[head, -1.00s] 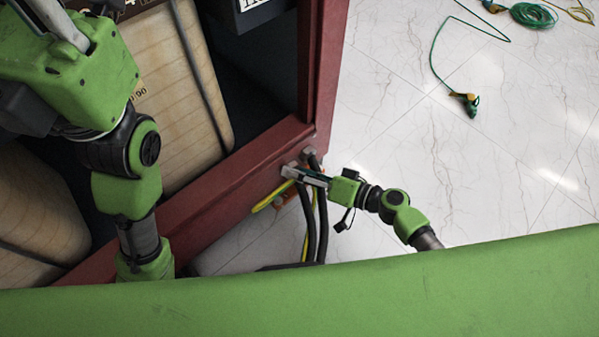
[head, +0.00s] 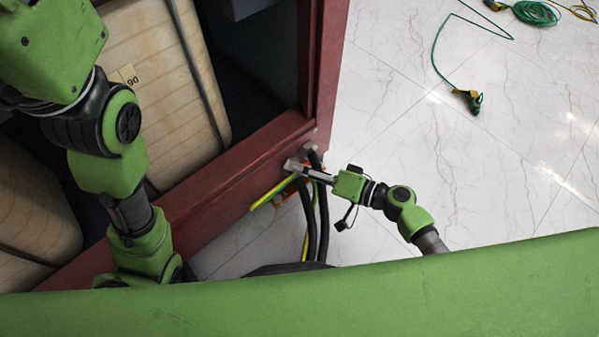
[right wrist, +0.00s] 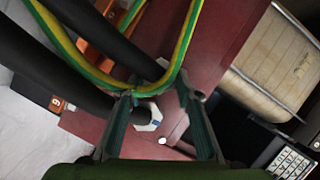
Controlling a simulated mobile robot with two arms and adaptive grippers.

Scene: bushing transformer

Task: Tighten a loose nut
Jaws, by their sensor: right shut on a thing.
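A pale hex nut (right wrist: 148,117) with a blue mark shows between the fingers of my right gripper (right wrist: 158,98) in the right wrist view, low on the dark red frame (right wrist: 205,50). My right gripper is shut on the nut; the contact on its right side is not clear. In the head view my right gripper (head: 296,167) reaches the frame's lower corner (head: 300,140) from the right. A yellow-green cable (right wrist: 185,35) loops across the fingertips in the wrist view. My left arm comes in from the left; its gripper is out of view.
Black cables (head: 322,215) hang beside the right gripper. Orange blocks (right wrist: 95,40) show nearby in the wrist view. Tan ribbed transformer parts (head: 150,75) stand inside the frame. A green cable with a clamp (head: 470,100) lies on the open tiled floor at the right.

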